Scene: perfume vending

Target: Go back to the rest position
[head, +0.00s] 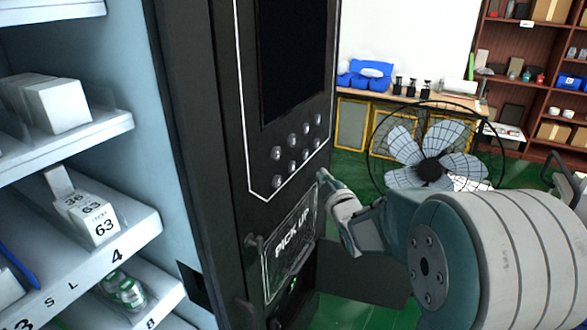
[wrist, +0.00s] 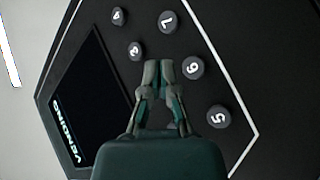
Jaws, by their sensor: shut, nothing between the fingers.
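My gripper (head: 324,178) is shut and empty in front of the black vending machine (head: 220,150), just below and right of its round buttons (head: 291,154). In the wrist view my gripper (wrist: 158,66) points at the button panel, with its fingertips together among numbered buttons. Button 6 (wrist: 193,67) is right beside the fingertips, and button 3 (wrist: 135,50) is on their other side. I cannot tell whether the fingertips touch the panel. The dark screen (wrist: 85,105) is at the left of the wrist view.
The PICK UP flap (head: 291,242) is below the buttons, close to my gripper. Shelves with white boxes (head: 60,104) stand at the left. A large fan (head: 430,165) stands behind my arm. A table (head: 360,94) and a brown bookshelf (head: 510,60) are at the back.

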